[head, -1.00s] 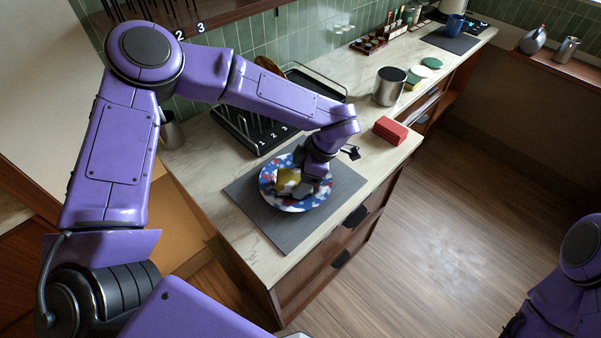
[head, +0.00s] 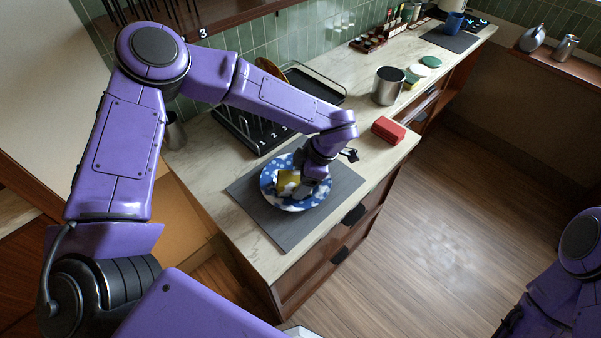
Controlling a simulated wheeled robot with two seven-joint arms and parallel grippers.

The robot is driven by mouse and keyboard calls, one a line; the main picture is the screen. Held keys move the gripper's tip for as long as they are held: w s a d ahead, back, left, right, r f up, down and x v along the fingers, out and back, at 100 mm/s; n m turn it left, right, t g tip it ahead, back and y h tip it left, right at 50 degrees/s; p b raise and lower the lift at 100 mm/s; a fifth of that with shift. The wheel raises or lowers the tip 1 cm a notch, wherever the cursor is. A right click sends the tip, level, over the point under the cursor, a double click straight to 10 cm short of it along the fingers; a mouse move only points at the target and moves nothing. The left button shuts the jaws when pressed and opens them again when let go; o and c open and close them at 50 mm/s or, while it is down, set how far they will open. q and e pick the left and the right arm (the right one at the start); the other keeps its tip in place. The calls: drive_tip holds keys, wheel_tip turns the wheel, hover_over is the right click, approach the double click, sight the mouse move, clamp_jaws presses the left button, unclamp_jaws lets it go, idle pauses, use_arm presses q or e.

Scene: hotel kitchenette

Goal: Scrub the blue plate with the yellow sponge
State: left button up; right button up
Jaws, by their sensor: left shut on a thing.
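The blue plate (head: 297,204) with white spots lies on a dark grey mat (head: 285,230) on the counter. The yellow sponge (head: 287,179) is at the plate's middle, partly hidden by my left gripper (head: 302,184). My left gripper is shut on the sponge and reaches down over the plate. Whether the sponge presses on the plate is hard to tell. My right arm shows at the lower right, but its gripper is out of view.
A black numbered rack (head: 247,132) stands behind the mat. A red block (head: 388,130) lies to its right, with a steel canister (head: 388,86) beyond. Green and white round pads (head: 430,62) lie farther back. The counter's front edge is close to the mat.

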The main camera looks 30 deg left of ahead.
use_arm(q)
wheel_tip(320, 180, up, 4)
drive_tip(key=p, duration=0.3)
drive_tip(key=shift+f, duration=0.2)
drive_tip(key=shift+r, duration=2.5)
drive_tip(key=shift+f, duration=0.1)
